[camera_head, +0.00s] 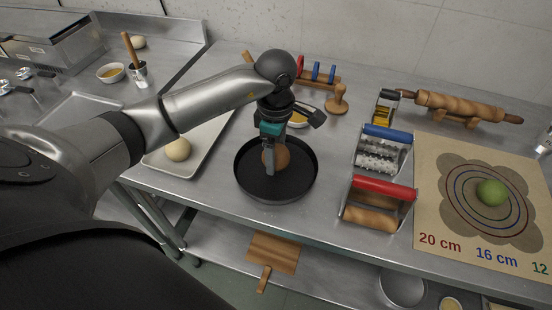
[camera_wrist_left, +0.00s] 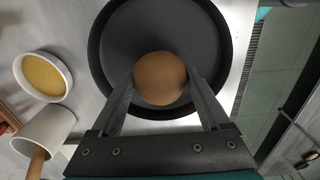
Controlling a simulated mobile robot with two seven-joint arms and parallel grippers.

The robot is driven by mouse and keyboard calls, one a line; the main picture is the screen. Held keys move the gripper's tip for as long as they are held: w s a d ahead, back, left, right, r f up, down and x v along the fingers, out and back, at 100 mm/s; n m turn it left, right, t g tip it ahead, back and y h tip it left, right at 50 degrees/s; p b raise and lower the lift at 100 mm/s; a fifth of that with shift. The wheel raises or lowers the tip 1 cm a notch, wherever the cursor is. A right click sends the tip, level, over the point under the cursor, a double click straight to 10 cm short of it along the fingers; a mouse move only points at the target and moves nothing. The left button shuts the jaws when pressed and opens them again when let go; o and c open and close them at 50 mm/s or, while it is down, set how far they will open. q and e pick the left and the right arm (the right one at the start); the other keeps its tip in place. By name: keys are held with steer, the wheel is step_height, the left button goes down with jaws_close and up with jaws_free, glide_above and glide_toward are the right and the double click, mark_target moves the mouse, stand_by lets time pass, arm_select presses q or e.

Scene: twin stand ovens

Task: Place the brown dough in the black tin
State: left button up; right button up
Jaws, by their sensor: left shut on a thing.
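The black tin (camera_head: 303,186) is a round, shallow pan on the steel table in the middle of the head view. It also fills the upper middle of the left wrist view (camera_wrist_left: 115,25). The brown dough (camera_head: 282,158) is a ball between the fingers of my left gripper (camera_head: 270,165), over the inside of the tin. In the left wrist view the dough (camera_wrist_left: 160,78) sits between both fingertips, with the tin behind it. I cannot tell whether the dough touches the tin's floor. My right gripper does not show.
A pale dough ball (camera_head: 178,149) lies on a tray (camera_head: 196,166) left of the tin. Right of it stand a blue-handled roller (camera_head: 383,150) and a red-handled roller (camera_head: 377,204). A green ball (camera_head: 491,192) lies on a marked mat (camera_head: 435,165). A yellow-filled bowl (camera_wrist_left: 43,76) is nearby.

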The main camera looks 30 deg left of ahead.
arm_select(q)
steer(key=shift+f, duration=1.3)
steer(key=shift+f, duration=0.15)
steer(key=o, duration=0.8)
steer(key=shift+o, duration=0.2)
step_height(320, 180, up, 12)
steer(key=shift+r, duration=0.2)
